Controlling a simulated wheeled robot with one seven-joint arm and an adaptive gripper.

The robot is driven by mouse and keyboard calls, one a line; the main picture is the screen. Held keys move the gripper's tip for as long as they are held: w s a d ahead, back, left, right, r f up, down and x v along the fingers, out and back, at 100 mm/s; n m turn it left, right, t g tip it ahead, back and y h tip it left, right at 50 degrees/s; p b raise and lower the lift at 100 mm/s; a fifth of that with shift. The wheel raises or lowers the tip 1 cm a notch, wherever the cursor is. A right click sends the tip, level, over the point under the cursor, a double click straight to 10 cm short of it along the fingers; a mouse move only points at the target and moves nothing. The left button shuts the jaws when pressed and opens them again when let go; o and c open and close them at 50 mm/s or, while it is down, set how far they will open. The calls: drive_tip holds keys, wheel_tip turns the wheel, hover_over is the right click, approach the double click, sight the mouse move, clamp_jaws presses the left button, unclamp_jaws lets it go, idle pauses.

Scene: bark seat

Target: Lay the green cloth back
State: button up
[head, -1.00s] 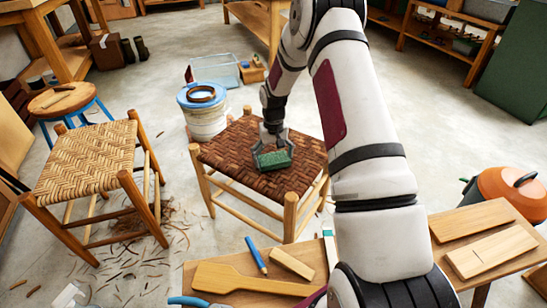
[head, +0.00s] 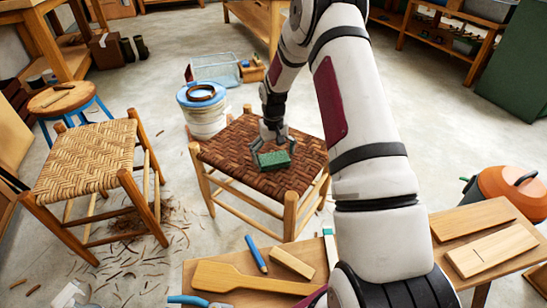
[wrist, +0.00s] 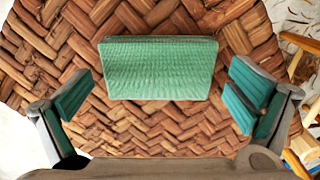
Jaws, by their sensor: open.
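The green cloth (head: 273,160) is a small folded pad lying on the dark brown woven bark seat (head: 232,150) of the middle stool. In the wrist view the cloth (wrist: 160,68) lies flat near the top centre, its long edges running left to right. My gripper (head: 272,148) is just above the seat at the cloth. In the wrist view its two green-padded fingers (wrist: 158,98) are spread wide, one to each side of the cloth and apart from it. Nothing is held between them.
A pale woven stool (head: 90,160) stands at the left. A white bucket with a blue lid (head: 203,118) stands behind the seat. A bench (head: 225,255) in front holds a wooden paddle (head: 240,279) and a blue marker (head: 256,254). An orange pot (head: 507,188) stands at the right.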

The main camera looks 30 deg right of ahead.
wheel_tip(320, 180, up, 11)
drive_tip(key=shift+f, duration=0.15)
idle(0.5)
drive_tip(key=s+a+r+n, duration=0.1)
drive_tip(key=s+a+r, duration=0.5)
drive_tip(key=s+r, duration=0.35)
drive_tip(key=s+a+r, duration=0.6)
drive_tip(key=s+r, duration=0.2)
drive_tip(key=r, duration=0.2)
drive_tip(key=s+a+r+n, duration=0.1)
drive_tip(key=s+a, duration=0.2)
drive_tip(key=s, duration=1)
drive_tip(key=s+a+r+n, duration=0.1)
drive_tip(key=s+a, duration=0.2)
drive_tip(key=s, duration=1.1)
wheel_tip(320, 180, up, 35)
drive_tip(key=t+p, duration=0.4)
drive_tip(key=p, duration=3)
drive_tip(key=shift+w+r, duration=0.15)
drive_tip(key=shift+w, duration=0.15)
